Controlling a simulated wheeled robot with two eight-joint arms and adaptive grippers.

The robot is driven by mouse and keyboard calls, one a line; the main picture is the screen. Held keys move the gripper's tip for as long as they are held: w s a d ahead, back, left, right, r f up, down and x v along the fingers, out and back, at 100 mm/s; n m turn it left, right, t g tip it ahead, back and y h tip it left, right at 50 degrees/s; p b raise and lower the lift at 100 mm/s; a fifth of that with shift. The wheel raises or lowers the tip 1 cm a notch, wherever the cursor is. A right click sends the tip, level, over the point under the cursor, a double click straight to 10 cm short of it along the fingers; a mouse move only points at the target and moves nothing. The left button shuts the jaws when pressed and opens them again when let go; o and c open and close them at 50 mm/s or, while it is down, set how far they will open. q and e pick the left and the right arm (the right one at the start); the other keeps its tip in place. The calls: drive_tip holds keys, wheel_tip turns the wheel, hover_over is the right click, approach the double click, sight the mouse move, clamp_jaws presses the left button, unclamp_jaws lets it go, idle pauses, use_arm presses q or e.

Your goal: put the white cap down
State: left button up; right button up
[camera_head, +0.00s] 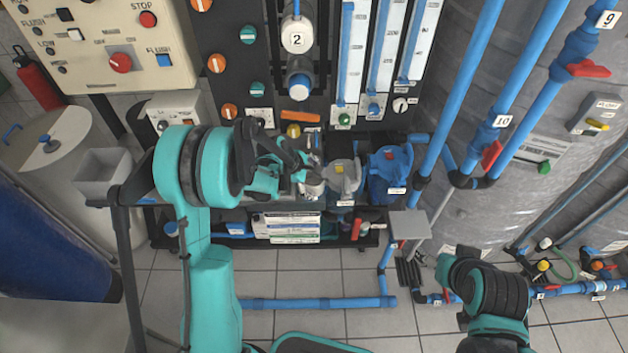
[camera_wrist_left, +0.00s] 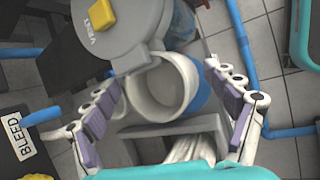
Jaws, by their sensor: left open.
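The white cap (camera_wrist_left: 158,90) is a round, hollow cup that lies with its open side facing my left wrist camera. It sits between the spread fingers of my left gripper (camera_wrist_left: 164,78), which is open. The left finger is close to the cap's side; I cannot tell if it touches. A grey ledge (camera_wrist_left: 180,128) shows just below the cap. In the head view my left gripper (camera_head: 288,166) is at the filter row, and the white cap (camera_head: 313,186) shows partly beside it. My right arm is at the lower right of the head view; its fingers are not visible.
A grey filter head (camera_head: 343,178) is just right of my left gripper, its yellow vent button (camera_wrist_left: 98,14) close above the cap. A blue filter head (camera_head: 390,170) stands further right. Blue pipes (camera_head: 462,95) rise on the right. Tiled floor lies open in front.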

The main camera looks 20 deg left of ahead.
use_arm(q)
drive_tip(key=p+v, duration=0.4)
drive_tip(key=v, duration=0.8)
